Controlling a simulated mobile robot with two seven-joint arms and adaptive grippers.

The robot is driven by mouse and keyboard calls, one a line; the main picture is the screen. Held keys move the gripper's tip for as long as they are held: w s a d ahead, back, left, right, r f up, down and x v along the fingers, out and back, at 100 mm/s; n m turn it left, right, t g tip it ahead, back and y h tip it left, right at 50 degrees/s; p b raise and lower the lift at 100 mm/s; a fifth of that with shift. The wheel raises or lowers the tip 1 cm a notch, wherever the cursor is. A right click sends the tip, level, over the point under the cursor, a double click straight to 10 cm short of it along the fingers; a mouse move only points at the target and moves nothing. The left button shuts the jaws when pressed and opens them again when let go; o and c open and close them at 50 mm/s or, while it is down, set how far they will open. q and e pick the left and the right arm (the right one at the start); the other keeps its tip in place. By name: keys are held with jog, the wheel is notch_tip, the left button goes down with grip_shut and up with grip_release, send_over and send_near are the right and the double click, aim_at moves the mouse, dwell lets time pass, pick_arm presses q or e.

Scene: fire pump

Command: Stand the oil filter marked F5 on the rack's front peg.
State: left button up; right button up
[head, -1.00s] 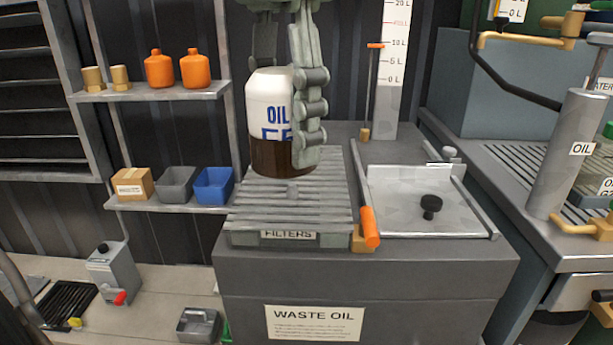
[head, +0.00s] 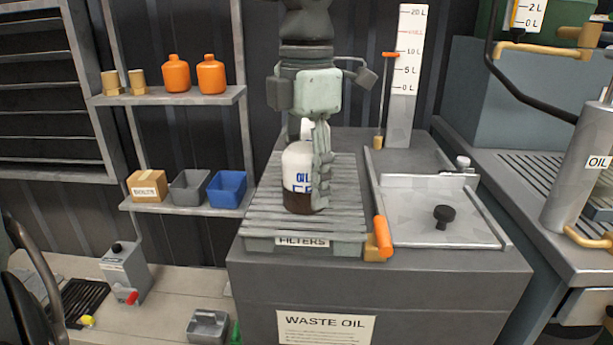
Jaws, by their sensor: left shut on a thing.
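The oil filter (head: 297,165) is a white can with blue lettering and a dark brown lower band. "OIL" and part of "F5" show on it. My left gripper (head: 318,172) is shut on it from above, with a finger along its right side. The filter is upright over the slatted filter rack (head: 262,222) labelled FILTERS. Its base is low by the slats; I cannot tell whether it touches them. The front peg is not visible. A second white object (head: 307,125) shows partly behind the gripper. My right gripper is not in view.
The rack sits on the grey waste oil tank (head: 300,270). An orange-handled lever (head: 382,238) stands at the rack's right front corner. To its right is a tray with a black knob (head: 445,215). A shelf with bins (head: 228,188) is on the left.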

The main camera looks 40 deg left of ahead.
pick_arm(q)
jog(key=shift+f, duration=0.1)
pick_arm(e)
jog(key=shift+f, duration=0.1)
pick_arm(q)
jog(key=o, duration=1.5)
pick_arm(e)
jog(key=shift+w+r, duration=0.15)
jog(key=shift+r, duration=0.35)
pick_arm(q)
notch_tip(320, 180, up, 11)
jog(key=shift+p, duration=0.3)
jog(key=shift+r, duration=0.65)
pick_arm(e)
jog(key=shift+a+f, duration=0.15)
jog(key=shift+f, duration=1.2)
